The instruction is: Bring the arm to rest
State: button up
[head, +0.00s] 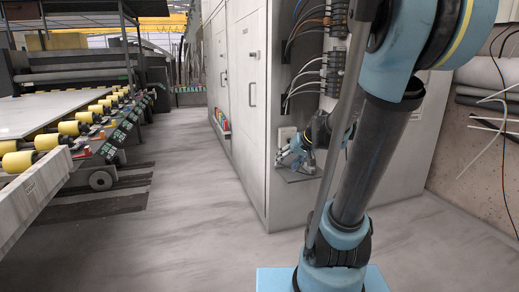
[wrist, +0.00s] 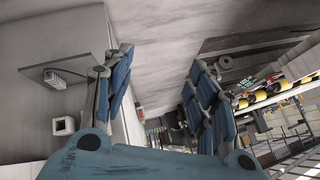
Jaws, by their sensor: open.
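My arm runs down the right side of the head view, with blue joints and a dark tube. My gripper (head: 284,158) shows small beside the cabinet, in front of a small ledge in the picture. In the wrist view its two blue fingers (wrist: 163,85) stand wide apart with nothing between them. The gap to the ledge cannot be told. Part of the wrist is hidden behind my arm in the head view.
A tall white cabinet (head: 240,75) stands in the middle, with cables on its side. A stone slab (head: 45,112) lies on a roller machine with yellow rollers (head: 70,128) at left. The grey floor (head: 165,215) between them is clear. The ledge (wrist: 75,58) bears a small grey object (wrist: 62,77).

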jog(key=s+d+f+g+h, duration=0.1)
jog(key=s+d+f, duration=0.1)
jog(key=s, duration=0.5)
jog(key=s+d+f+g+h, duration=0.1)
jog(key=s+d+f+h, duration=0.1)
jog(key=s, duration=0.6)
jog(key=s+d+f+g+h, duration=0.1)
jog(key=s+d+f, duration=0.3)
jog(key=s, duration=0.4)
jog(key=shift+g+h, duration=0.4)
jog(key=shift+h, duration=0.1)
jog(key=shift+w, duration=0.1)
jog(key=shift+w+f, duration=0.15)
jog(key=shift+w, duration=0.2)
